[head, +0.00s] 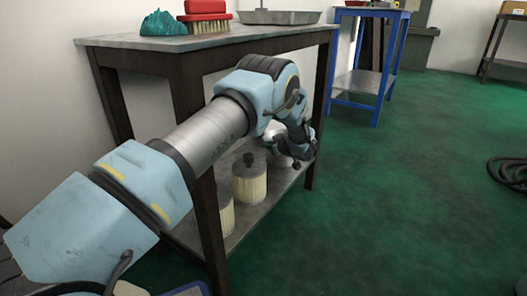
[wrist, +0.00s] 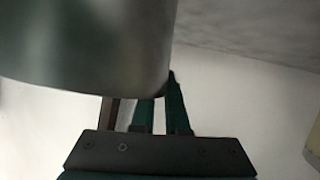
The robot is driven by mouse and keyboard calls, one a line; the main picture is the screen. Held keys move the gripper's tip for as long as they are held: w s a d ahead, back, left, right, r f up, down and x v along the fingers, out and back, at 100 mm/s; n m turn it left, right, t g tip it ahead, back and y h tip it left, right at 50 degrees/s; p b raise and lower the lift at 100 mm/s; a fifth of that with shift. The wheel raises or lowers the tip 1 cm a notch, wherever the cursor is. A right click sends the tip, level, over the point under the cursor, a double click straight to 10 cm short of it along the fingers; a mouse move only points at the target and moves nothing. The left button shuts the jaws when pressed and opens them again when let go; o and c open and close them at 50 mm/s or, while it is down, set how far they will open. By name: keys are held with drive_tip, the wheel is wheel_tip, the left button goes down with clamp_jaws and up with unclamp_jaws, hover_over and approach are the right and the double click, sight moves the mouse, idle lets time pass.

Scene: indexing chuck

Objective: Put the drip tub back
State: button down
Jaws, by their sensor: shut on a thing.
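A smooth grey metal, round-sided vessel (wrist: 90,45), which I take to be the drip tub, fills the upper left of the wrist view. My gripper (wrist: 168,95) has its dark green fingers close together at the tub's lower edge and is shut on it. The exact grip is hidden behind the tub's wall. In the head view my gripper (head: 299,162) is under the dark-legged table's top, just above its lower shelf. I cannot make out the tub clearly there, as my arm covers that spot.
The table (head: 205,42) carries a red brush (head: 205,10), a teal lump (head: 163,24) and a grey tray (head: 280,17). A cream ribbed canister (head: 249,185) stands on its lower shelf (head: 265,213), left of my gripper. Its legs border the space. Green floor (head: 400,190) is open at right.

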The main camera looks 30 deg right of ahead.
drive_tip(key=shift+d, duration=0.1)
drive_tip(key=c, duration=0.9)
unclamp_jaws()
drive_tip(key=shift+s, duration=0.1)
drive_tip(key=p+v, duration=0.5)
drive_tip(key=v, duration=0.7)
drive_tip(key=shift+d, duration=0.1)
